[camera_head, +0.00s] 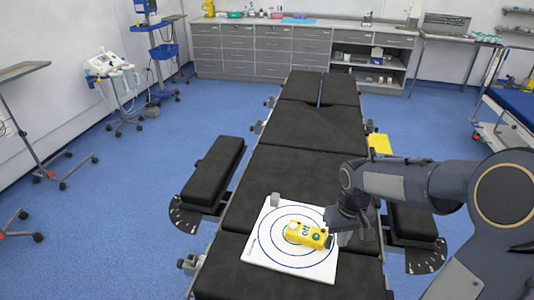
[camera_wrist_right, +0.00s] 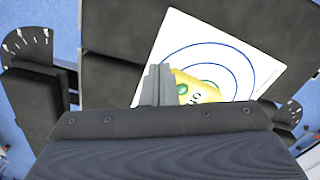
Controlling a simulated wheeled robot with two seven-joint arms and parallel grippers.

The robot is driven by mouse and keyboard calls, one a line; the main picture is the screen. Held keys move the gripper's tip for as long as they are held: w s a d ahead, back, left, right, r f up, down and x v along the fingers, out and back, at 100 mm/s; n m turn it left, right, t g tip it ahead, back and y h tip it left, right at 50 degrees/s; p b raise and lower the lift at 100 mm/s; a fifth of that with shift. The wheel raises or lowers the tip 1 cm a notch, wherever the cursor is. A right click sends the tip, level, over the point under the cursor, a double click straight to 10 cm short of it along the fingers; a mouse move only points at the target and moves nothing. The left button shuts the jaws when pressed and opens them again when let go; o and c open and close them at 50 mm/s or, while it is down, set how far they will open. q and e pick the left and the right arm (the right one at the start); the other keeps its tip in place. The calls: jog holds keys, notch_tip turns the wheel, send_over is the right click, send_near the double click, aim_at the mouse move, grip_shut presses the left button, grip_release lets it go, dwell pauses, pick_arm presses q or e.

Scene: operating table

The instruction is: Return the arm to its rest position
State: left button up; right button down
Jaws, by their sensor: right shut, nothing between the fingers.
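My right arm (camera_head: 410,180) reaches in from the right over the black operating table (camera_head: 305,165). Its gripper (camera_head: 333,222) points down by the right end of a yellow box-like object (camera_head: 305,235) with dark markings. In the right wrist view the gripper's fingers (camera_wrist_right: 156,84) are shut together with nothing between them, and the yellow object (camera_wrist_right: 196,90) shows just to their right, partly hidden by the gripper body. I cannot tell whether they touch. The yellow object lies on a white sheet with blue rings (camera_head: 265,252). My left gripper is not in view.
Padded side boards flank the table at left (camera_head: 213,172) and right (camera_head: 412,222). A wheeled monitor stand (camera_head: 113,85) is at the left, and a blue-topped cart (camera_head: 515,105) at the right. Grey cabinets (camera_head: 250,50) line the back wall.

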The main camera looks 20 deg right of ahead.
jog(key=s+a+r+t+y, duration=0.2)
jog(key=s+a+r, duration=0.2)
jog(key=s, duration=0.3)
jog(key=s+a+r+t+y, duration=0.1)
jog(key=s+a+r+t, duration=0.2)
jog(key=s+a, duration=0.4)
jog(key=shift+s+a+r+t+y, duration=0.15)
jog(key=shift+s+r+t+y, duration=0.2)
jog(key=shift+s+r, duration=0.3)
